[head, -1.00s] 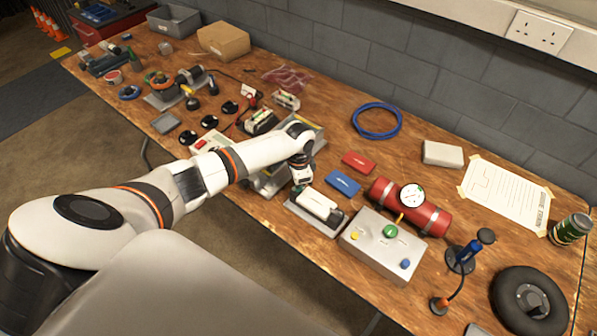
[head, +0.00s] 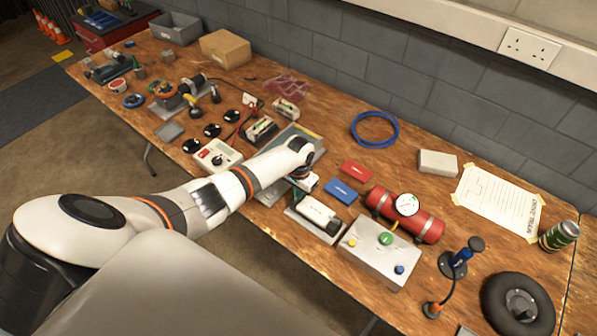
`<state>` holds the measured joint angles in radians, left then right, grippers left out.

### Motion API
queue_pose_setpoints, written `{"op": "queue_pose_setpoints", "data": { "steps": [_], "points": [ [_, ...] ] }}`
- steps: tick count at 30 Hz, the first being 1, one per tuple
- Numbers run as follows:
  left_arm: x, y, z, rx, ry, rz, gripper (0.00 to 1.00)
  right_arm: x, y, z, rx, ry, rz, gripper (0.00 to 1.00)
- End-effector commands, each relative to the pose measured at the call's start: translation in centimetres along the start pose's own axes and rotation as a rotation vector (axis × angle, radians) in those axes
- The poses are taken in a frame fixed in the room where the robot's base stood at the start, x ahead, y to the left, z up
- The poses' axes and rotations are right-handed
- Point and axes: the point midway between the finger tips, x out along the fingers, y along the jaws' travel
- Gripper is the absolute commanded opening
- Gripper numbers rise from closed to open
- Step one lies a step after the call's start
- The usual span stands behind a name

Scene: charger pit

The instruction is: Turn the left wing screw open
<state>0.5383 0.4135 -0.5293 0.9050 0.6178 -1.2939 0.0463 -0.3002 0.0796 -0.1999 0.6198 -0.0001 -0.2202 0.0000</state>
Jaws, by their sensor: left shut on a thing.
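A grey cradle (head: 296,228) with a white block (head: 315,214) with a dark end lies at the front edge of the bench. My left arm reaches in from the left, and my left gripper (head: 304,186) is low at the far left end of this cradle. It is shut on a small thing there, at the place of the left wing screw. The screw itself is hidden or too small to make out, so its turn cannot be read. My right gripper is not in view.
Right of the cradle stands a grey control box (head: 375,252) with coloured knobs. Behind are a blue block (head: 340,191), a red block (head: 356,170) and a red cylinder (head: 420,222) with a gauge. A white meter (head: 216,157) lies left of my forearm.

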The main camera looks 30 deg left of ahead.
Motion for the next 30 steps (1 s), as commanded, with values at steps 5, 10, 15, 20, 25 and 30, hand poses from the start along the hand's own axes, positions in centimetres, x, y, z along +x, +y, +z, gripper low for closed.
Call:
{"op": "queue_pose_setpoints", "data": {
  "steps": [5, 10, 15, 20, 25, 30],
  "points": [
    [-0.17, 0.04, 0.17, -0.012, -0.004, 0.000, 0.00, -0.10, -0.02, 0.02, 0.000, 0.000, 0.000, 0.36],
    [-0.17, 0.05, 0.19, -0.013, -0.005, 0.000, 0.00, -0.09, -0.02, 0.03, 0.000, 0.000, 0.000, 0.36],
    [-0.19, 0.05, 0.21, -0.013, -0.005, 0.000, 0.12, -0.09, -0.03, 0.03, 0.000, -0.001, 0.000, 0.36],
    [-0.13, 0.04, 0.14, -0.012, -0.004, 0.000, 0.27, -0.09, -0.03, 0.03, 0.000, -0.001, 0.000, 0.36],
    [-0.08, 0.03, 0.09, -0.011, -0.002, 0.000, 0.27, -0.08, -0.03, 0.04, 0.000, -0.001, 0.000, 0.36],
    [-0.87, 0.04, 0.11, -0.011, -0.004, 0.000, 0.27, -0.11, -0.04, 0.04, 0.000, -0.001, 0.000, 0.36]
  ]
}}
